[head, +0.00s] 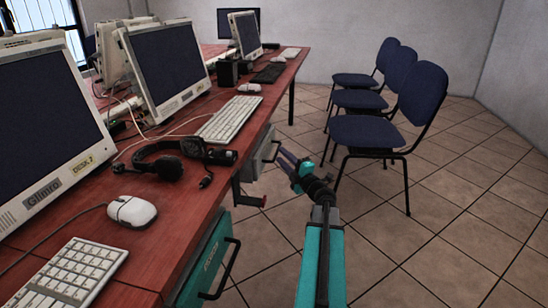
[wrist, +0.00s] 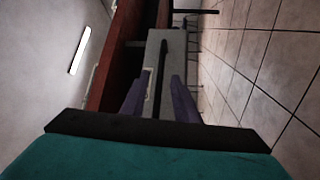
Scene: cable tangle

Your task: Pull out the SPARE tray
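A grey tray (head: 258,160) hangs under the far part of the red desk, with a dark bar handle on its front. In the wrist view the grey tray front (wrist: 177,60) is ahead, with its black handle (wrist: 163,62) and a pale label strip whose text I cannot read. A teal tray (head: 207,262) with a black handle (head: 226,270) is under the near part of the desk; its label is too small to read. My gripper (head: 282,157) has purple fingers, apart and empty, just right of the grey tray. In the wrist view my gripper (wrist: 158,82) points at the handle, which lines up between the fingers.
The red desk (head: 150,210) carries monitors, keyboards, a mouse (head: 132,211) and a black headset (head: 180,155). A dark red bracket (head: 245,195) hangs below its edge. Blue chairs (head: 370,130) stand to the right. The tiled floor (head: 430,240) at the front right is clear.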

